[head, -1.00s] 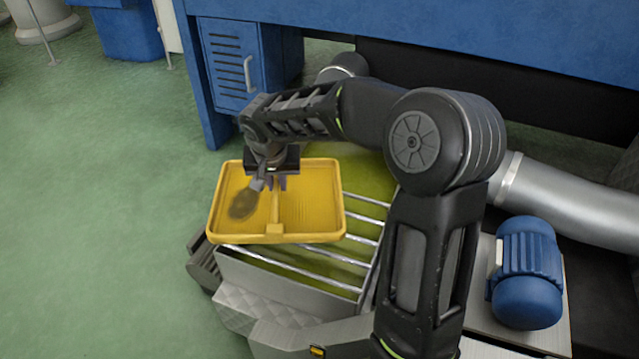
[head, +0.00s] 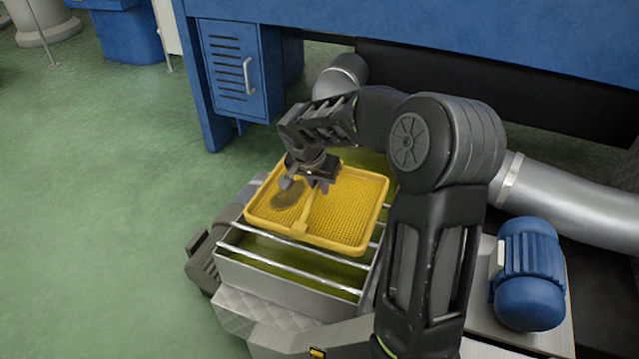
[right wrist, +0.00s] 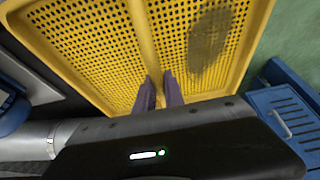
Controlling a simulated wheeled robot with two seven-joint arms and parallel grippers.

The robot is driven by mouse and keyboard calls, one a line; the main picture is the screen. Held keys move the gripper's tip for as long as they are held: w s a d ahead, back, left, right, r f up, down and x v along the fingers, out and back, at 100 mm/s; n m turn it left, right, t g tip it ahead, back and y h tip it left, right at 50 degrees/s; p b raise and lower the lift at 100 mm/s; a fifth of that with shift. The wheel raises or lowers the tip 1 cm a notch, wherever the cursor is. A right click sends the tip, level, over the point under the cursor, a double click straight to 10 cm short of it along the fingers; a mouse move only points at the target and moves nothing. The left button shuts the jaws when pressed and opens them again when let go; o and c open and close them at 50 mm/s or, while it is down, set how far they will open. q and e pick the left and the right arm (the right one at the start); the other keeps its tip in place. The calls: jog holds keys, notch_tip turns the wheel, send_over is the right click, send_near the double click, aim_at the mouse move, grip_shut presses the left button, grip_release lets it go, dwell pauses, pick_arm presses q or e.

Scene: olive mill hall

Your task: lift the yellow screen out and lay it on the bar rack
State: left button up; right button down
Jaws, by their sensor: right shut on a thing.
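The yellow screen (head: 345,210) is a shallow mesh tray with a raised rim, a central bar and a dark stain near one end. My right gripper (head: 318,184) is shut on its central bar; the right wrist view shows the fingers (right wrist: 159,92) on either side of that bar. The screen is over the bar rack (head: 290,266), whose metal bars cross an open steel tank with greenish content. The screen looks slightly tilted, and I cannot tell whether it touches the bars. It hides the rear bars. My left gripper is not in view.
A blue motor (head: 529,274) stands to the right of the tank. A blue cabinet (head: 236,70) and a large grey pipe (head: 575,205) are behind. Open green floor (head: 100,220) lies to the left.

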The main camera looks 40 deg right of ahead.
aim_at(313, 193)
jog(key=shift+f+b, duration=1.85)
jog(key=shift+f, duration=1.6)
jog(key=shift+f+b, duration=0.6)
jog(key=shift+b, duration=0.15)
jog(key=c, duration=1.3)
grip_release()
jog(key=shift+c, duration=0.2)
jog(key=shift+f, duration=0.1)
jog(key=shift+r, duration=0.2)
jog(key=p+v, duration=0.2)
jog(key=v, duration=0.5)
jog(key=shift+s+a+r+p, duration=0.1)
jog(key=shift+a+r+p, duration=0.05)
jog(key=shift+r+p, duration=0.15)
jog(key=shift+f, duration=0.1)
